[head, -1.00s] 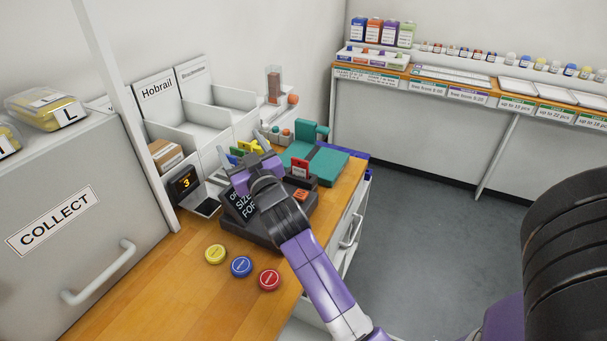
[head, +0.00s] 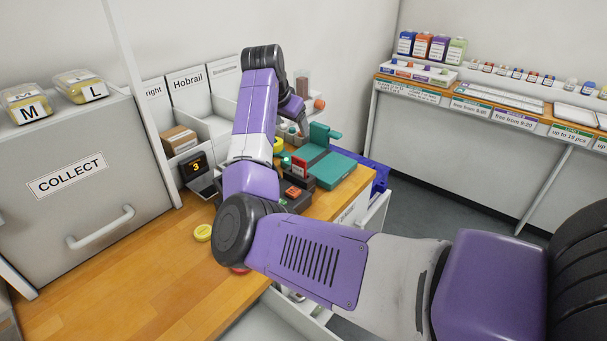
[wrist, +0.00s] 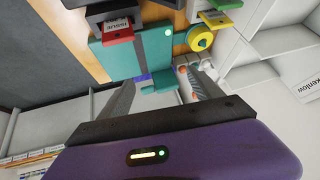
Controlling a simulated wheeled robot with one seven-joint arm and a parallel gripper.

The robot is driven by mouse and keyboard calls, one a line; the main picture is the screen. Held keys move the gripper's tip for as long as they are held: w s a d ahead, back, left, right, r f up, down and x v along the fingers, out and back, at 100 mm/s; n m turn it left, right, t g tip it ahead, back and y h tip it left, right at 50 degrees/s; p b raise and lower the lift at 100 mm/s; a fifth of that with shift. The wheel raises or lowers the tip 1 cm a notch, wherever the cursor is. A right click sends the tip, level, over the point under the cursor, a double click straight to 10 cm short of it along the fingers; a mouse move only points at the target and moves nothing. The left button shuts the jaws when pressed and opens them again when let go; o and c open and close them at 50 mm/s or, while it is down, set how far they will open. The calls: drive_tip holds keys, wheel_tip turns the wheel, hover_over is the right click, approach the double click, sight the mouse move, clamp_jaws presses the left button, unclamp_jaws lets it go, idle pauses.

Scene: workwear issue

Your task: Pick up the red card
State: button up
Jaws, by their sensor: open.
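The red card (head: 299,165) stands upright in a dark holder on the counter, beside the teal device (head: 335,172). In the wrist view the red card (wrist: 118,29) shows at the top left, partly inside its dark holder, with white lettering on it. My gripper (head: 298,122) is beyond the card, towards the back of the counter, and apart from it. In the wrist view my gripper (wrist: 165,88) has its two fingers spread, with nothing held between them. The teal device (wrist: 135,50) lies ahead of the fingers.
White bins (head: 190,100) line the wall. A yellow button (head: 203,232) is on the counter; my arm hides most of the red one (head: 240,270). The grey COLLECT cabinet (head: 70,215) stands left.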

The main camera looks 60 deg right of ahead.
sight(298, 161)
drive_tip(key=s+a+f+y, duration=0.1)
drive_tip(key=s+a+f+g+y, duration=0.1)
drive_tip(key=a, duration=0.1)
drive_tip(key=s+a+f+m+g, duration=0.1)
drive_tip(key=a+f, duration=0.1)
drive_tip(key=shift+s+f+y, duration=0.1)
drive_tip(key=shift+s+y, duration=0.15)
drive_tip(key=shift+y, duration=0.15)
drive_tip(key=shift+p+x, duration=0.9)
drive_tip(key=shift+x, duration=2.9)
drive_tip(key=shift+w, duration=0.2)
drive_tip(key=c, duration=1.4)
